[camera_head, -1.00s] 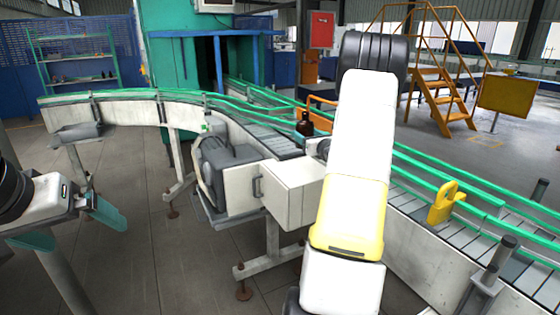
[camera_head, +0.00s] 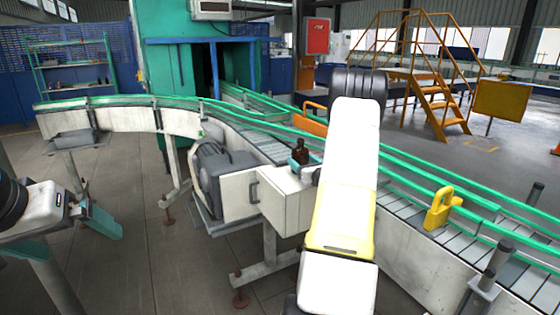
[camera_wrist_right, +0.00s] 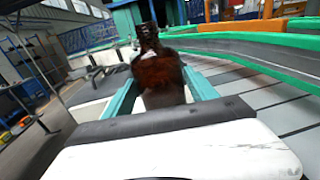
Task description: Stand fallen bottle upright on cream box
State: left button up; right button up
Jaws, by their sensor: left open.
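The amber bottle (camera_head: 300,152) is upright, with its neck up, at the far edge of the cream box (camera_head: 283,200) in the head view. My right gripper (camera_head: 310,163) is at the bottle, partly hidden behind my own arm. In the right wrist view the brown bottle (camera_wrist_right: 158,78) stands between the two teal fingers of my right gripper (camera_wrist_right: 160,92), which close on its sides. The bottle's base is hidden there, so I cannot tell whether it touches the box. My left gripper (camera_head: 72,238) is open and empty at the far left, away from the box.
The conveyor (camera_head: 255,143) with green rails runs behind the box. A grey motor (camera_head: 217,172) sits left of the box.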

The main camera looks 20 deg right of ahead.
jog(key=shift+o, duration=1.1)
